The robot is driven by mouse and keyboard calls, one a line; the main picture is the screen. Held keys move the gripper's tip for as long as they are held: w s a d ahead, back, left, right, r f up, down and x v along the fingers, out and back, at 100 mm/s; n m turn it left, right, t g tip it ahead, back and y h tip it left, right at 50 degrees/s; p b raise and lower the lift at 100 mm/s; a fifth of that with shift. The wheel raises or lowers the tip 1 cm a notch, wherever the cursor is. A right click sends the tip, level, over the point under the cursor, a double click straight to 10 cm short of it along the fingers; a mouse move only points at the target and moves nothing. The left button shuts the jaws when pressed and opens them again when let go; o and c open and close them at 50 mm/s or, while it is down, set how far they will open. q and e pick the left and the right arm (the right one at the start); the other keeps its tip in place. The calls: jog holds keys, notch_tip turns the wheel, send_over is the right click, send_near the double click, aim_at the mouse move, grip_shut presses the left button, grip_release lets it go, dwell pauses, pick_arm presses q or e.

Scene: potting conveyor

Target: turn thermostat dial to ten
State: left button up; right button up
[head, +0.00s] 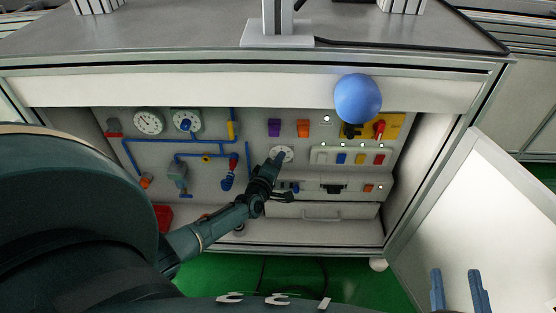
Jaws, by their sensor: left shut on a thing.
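The thermostat dial (288,152), a round white disc, sits in the middle of the panel inside the open cabinet. My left gripper (279,159) reaches it from below and is shut on its knob, hiding the dial's centre and lower part. The numbers and pointer are too small or covered to read. My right gripper (459,290) shows at the bottom right as two blue fingers standing apart, empty, in front of the white cabinet door.
Two round gauges (148,122) and blue pipes fill the panel's left side. Switches and a yellow plate (394,121) with a red handle are on the right. A blue ball (358,98) hides part of the cabinet's upper edge. The open door (490,200) stands at right.

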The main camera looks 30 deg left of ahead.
jog(key=shift+s+f, duration=0.1)
jog(key=shift+f, duration=0.1)
pick_arm(q)
jog(key=o, duration=1)
jog(key=shift+p+v, duration=2.45)
jog(key=shift+v, duration=4.15)
pick_arm(e)
jog(key=shift+d+m+g+h, duration=0.9)
jog(key=shift+g+h, duration=0.3)
jog(key=shift+h, duration=0.1)
